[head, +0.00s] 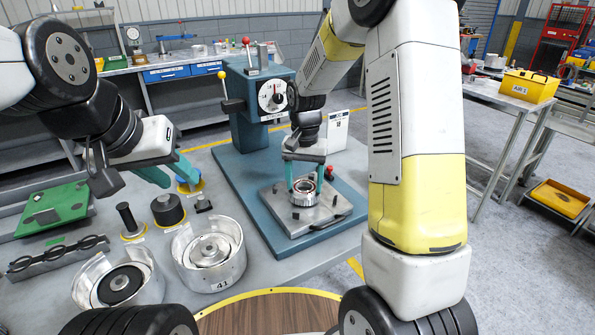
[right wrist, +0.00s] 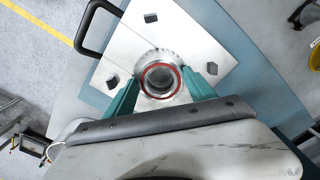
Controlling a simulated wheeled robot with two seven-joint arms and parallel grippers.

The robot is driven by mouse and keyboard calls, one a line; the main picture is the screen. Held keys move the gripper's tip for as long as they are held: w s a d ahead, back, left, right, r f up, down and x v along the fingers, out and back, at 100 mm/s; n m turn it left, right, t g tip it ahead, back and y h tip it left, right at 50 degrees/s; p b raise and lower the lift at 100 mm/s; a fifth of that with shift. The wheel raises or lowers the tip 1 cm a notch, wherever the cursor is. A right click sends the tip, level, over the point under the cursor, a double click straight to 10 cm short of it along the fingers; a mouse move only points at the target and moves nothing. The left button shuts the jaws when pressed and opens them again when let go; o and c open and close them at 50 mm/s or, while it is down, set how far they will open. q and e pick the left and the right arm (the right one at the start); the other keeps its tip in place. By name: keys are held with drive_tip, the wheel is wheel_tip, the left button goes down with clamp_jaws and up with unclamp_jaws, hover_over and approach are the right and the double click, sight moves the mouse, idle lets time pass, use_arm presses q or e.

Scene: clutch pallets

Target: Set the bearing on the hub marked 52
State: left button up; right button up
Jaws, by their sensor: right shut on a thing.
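My right gripper (head: 305,181) is shut on the bearing (head: 304,186), a small metal ring with a red band. In the right wrist view the teal fingers (right wrist: 162,90) flank the bearing (right wrist: 160,95). It is over a round metal hub (head: 304,199) on a square steel plate (head: 330,213); in the right wrist view the hub (right wrist: 152,56) shows around the ring. I cannot tell whether the bearing rests on it. I cannot read 52 anywhere. My left gripper (head: 182,184) is open and empty above the parts at the table's left.
A drum marked 41 (head: 236,262) and another drum (head: 150,292) stand at front left. Black cylindrical parts (head: 168,212) and a green board (head: 60,205) lie behind them. A teal press (head: 248,115) with a dial and a white sign (head: 338,130) stand behind the plate.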

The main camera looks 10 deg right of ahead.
drive_tip(key=shift+f, duration=0.15)
drive_tip(key=o, duration=1.6)
drive_tip(key=shift+o, duration=0.2)
wheel_tip(320, 180, up, 9)
idle(0.3)
